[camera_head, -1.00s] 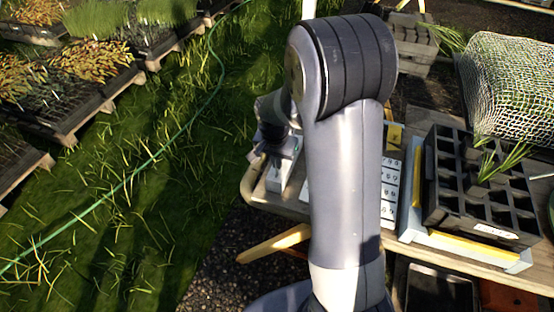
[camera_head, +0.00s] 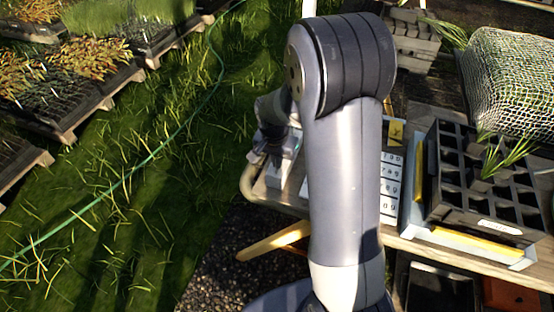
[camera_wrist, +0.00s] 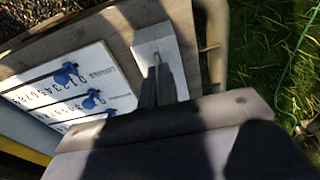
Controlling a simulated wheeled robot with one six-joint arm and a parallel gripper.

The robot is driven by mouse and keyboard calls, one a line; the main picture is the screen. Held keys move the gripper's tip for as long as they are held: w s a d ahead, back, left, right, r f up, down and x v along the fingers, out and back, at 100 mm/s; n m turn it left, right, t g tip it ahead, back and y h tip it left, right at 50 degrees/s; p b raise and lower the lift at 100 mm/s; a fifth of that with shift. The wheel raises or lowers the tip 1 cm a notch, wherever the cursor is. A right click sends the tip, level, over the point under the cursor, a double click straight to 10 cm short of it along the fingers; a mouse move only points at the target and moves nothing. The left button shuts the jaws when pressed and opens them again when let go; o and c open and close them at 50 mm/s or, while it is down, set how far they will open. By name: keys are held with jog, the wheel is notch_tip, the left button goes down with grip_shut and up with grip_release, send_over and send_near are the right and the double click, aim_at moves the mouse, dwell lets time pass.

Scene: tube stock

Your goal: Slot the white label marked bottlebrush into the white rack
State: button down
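A small white block (camera_wrist: 157,40) lies near the table's end in the wrist view. It also shows in the head view (camera_head: 274,176); I cannot tell whether it is the rack or carries a label. My gripper (camera_wrist: 158,72) is directly over it, its dark fingers close together with a thin pale strip between their tips. Whether they grip that strip is unclear. In the head view my gripper (camera_head: 284,150) is small and partly hidden by my arm. A white board with printed rows (camera_head: 391,185) lies to the right; the word bottlebrush is not readable.
Blue pieces (camera_wrist: 92,98) sit on the printed board. A black cell tray (camera_head: 480,190) with a few green sprigs stands farther right. A netted bundle (camera_head: 510,85) is behind it. The wooden table (camera_head: 425,250) ends at the left, with grass beyond.

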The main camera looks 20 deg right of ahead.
jog(key=shift+f, duration=0.15)
jog(key=c, duration=1.6)
grip_release()
jog(key=r, duration=0.7)
jog(key=s+r, duration=0.1)
jog(key=r, duration=0.3)
jog(key=shift+a, duration=0.35)
jog(key=shift+f, duration=0.15)
jog(key=f, duration=0.7)
jog(key=w+f, duration=0.1)
jog(key=f, duration=0.2)
jog(key=shift+d+f, duration=0.35)
jog(key=shift+d, duration=0.05)
jog(key=shift+r, duration=0.3)
